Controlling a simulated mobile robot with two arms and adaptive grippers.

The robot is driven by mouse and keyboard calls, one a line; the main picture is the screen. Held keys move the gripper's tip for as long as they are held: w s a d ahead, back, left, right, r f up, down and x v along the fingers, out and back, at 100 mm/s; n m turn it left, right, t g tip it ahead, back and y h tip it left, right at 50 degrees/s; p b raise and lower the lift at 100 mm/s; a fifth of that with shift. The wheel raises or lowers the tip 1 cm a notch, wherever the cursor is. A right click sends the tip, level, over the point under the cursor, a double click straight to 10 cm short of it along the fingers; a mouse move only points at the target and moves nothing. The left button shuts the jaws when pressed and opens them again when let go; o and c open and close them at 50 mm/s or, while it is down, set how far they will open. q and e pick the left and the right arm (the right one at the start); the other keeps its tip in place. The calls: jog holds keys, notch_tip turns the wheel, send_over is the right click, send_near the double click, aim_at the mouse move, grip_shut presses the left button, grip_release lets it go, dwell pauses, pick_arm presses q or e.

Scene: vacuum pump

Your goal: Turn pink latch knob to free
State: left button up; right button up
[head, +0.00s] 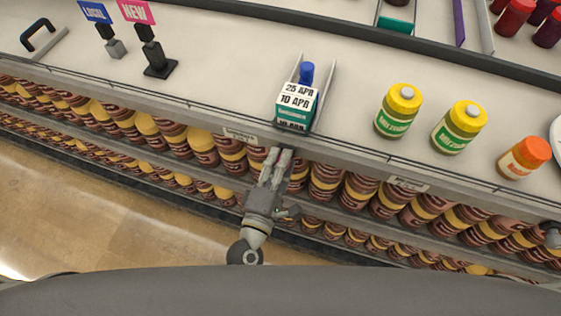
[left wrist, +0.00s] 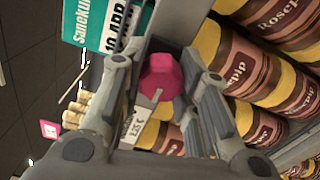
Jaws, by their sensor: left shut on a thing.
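The pink knob (left wrist: 160,77) shows in the left wrist view between the two fingers of my left gripper (left wrist: 172,90). The gripper is shut on it. In the head view my left gripper (head: 279,154) reaches up to the front edge of the shelf, just below a date-marked carton (head: 297,103). The knob is hidden there. The latch behind the knob cannot be made out. A grey piece (head: 553,235) at the right edge of the head view looks like part of my right arm; its fingers cannot be made out.
The carton stands between two thin upright dividers, with a blue piece (head: 307,74) behind it. Two yellow-lidded jars (head: 398,110) and an orange-lidded one (head: 524,157) stand to the right. Rows of brown jars (head: 204,147) fill the shelves below. Black sign stands (head: 155,57) are at the left.

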pick_arm(q)
jog(key=shift+f, duration=0.1)
jog(key=o, duration=1)
jog(key=v, duration=1.2)
jog(key=s+a+f+m+g, duration=0.1)
jog(key=a+f+m+g, duration=0.2)
jog(key=f, duration=0.7)
jog(key=s+a+f+m+g+y, duration=0.15)
jog(key=f+m, duration=0.35)
jog(key=f, duration=0.5)
jog(key=s+a+f+m+g, duration=0.1)
jog(key=a+f+m+g, duration=0.25)
jog(key=f, duration=0.65)
jog(key=s+a+f+m+g+y, duration=0.1)
jog(key=s+a+f+m+g, duration=0.1)
jog(key=s+a+f, duration=0.2)
jog(key=s+a+f+m+g+y, duration=0.1)
jog(key=s+a+f+m+g, duration=0.2)
jog(key=s+f, duration=0.4)
jog(key=s+a+f+m+g+y, duration=0.2)
jog(key=s+a+f+g, duration=0.1)
jog(key=s+f, duration=0.3)
jog(key=shift+s+a+f+m+b, duration=0.25)
jog(key=shift+s+a+f+b, duration=0.1)
jog(key=shift+s+a, duration=0.4)
